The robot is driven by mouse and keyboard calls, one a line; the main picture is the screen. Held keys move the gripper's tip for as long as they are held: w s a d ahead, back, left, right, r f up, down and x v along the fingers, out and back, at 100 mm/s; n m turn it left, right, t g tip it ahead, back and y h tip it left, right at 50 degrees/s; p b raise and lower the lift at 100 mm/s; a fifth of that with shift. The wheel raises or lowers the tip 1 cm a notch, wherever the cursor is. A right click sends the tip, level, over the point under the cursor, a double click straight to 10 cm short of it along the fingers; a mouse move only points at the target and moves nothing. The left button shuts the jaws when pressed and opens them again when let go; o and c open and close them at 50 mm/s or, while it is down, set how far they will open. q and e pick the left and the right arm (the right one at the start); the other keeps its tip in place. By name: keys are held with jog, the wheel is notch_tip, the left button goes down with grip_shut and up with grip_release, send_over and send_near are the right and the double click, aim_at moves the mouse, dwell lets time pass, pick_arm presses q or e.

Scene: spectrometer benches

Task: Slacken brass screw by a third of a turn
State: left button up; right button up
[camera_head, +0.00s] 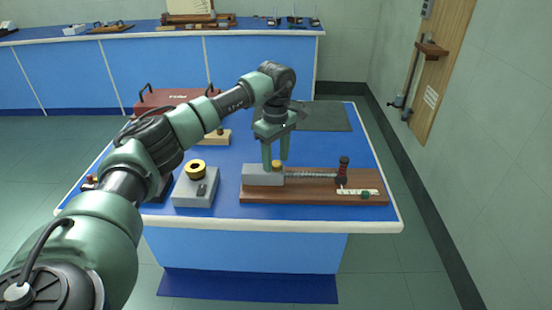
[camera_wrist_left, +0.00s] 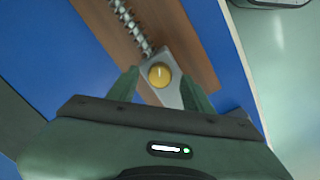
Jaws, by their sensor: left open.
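The brass screw (camera_head: 277,165) is a small yellow round head on top of a grey block (camera_head: 262,176) at the left end of a wooden board (camera_head: 310,194). In the left wrist view the brass screw (camera_wrist_left: 160,75) shows a short mark on its face and lies between the two fingertips, with the grey block (camera_wrist_left: 152,96) under it. My left gripper (camera_head: 276,168) points down at the screw and is open, a finger on each side. In the left wrist view the fingers (camera_wrist_left: 164,86) look apart from the screw head. My right gripper is not in view.
A spring (camera_head: 312,175) runs from the block to a dark red-topped post (camera_head: 343,168). A grey box with a yellow-black knob (camera_head: 196,168) stands left of the board. A red case (camera_head: 172,99) and dark mat (camera_head: 322,116) lie behind. The blue table's (camera_head: 375,212) front right corner is bare.

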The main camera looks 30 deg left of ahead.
pick_arm(q)
jog(key=shift+f, duration=0.35)
grip_shut()
